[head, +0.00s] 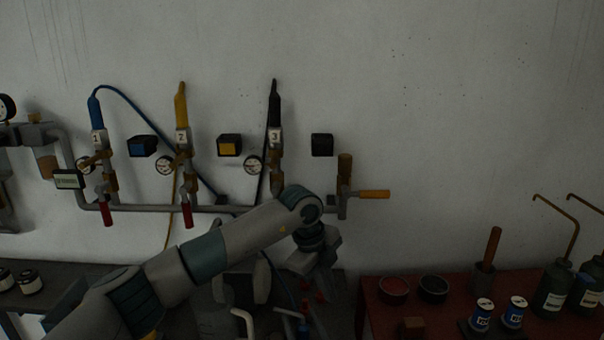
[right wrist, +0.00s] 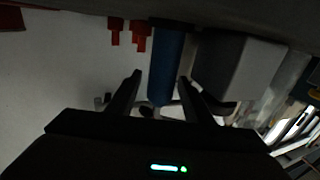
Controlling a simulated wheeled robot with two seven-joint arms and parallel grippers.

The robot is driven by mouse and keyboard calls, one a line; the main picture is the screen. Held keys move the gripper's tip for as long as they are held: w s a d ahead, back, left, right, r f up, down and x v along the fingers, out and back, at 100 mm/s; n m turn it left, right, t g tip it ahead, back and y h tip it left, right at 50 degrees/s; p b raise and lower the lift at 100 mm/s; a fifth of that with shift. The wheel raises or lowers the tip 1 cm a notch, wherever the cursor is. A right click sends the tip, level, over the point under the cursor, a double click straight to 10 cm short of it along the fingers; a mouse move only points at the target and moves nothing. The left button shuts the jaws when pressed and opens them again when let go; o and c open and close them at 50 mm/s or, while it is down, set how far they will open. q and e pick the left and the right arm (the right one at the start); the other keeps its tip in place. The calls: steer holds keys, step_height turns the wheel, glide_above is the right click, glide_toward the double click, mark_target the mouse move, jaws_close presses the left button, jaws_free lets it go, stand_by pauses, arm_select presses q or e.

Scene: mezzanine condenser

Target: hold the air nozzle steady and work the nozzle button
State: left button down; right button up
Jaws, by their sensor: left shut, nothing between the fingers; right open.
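A blue upright cylinder (right wrist: 168,65), apparently the air nozzle, shows in the right wrist view between the open fingers of my right gripper (right wrist: 158,88). The fingers stand apart on either side of it; I cannot tell whether they touch it. In the head view a small blue part (head: 290,318), perhaps the same nozzle, sits low at the bench, with a blue hose above it. My left gripper (head: 308,268) hangs pointing down above this area, shut and empty. Its fingertips are hard to make out. The nozzle button is not distinguishable.
Small red pegs (right wrist: 137,38) and a grey block (right wrist: 235,65) flank the cylinder. A pipe rail (head: 150,208) with gauges and red handles runs along the wall. A red table (head: 455,300) on the right holds bowls, blue-labelled tins and bottles.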

steer(key=v, duration=1)
